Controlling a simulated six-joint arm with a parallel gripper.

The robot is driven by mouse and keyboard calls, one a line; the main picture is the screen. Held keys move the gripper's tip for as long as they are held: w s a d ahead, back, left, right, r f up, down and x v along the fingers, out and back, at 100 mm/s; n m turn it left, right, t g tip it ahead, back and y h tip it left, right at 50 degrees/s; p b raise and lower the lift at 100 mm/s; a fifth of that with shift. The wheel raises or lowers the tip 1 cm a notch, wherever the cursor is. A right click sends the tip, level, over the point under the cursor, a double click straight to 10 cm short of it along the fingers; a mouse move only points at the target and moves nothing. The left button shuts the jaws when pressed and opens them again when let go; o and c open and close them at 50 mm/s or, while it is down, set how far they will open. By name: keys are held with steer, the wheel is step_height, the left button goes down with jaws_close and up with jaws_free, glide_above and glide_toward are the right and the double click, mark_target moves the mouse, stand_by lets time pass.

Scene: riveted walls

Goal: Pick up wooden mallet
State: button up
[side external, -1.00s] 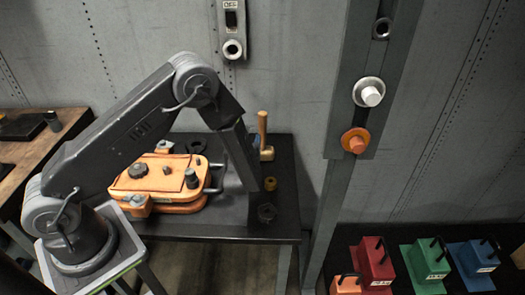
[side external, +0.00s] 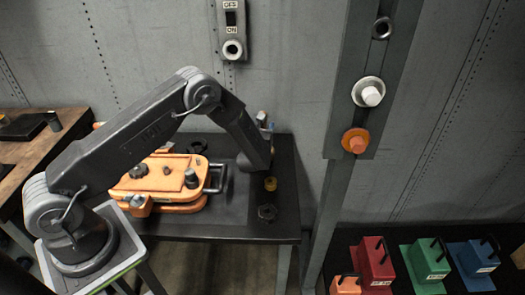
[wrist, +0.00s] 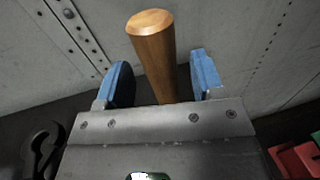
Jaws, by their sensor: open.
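The wooden mallet's handle (wrist: 152,45) stands up between the two blue fingers of my gripper (wrist: 160,76) in the wrist view. Its round top end points away from the gripper body. The fingers are open, with a visible gap on each side of the handle. The mallet's head is hidden behind the gripper body. In the side view my gripper (side external: 264,124) is at the back right of the black table (side external: 284,205), and the mallet is mostly hidden behind my arm there.
A grey post (side external: 335,215) stands right of the table.

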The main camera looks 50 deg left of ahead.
steer(key=shift+x, duration=1.5)
steer(key=shift+d, duration=0.1)
steer(key=shift+c, duration=0.2)
jaws_close()
steer(key=shift+r, duration=0.1)
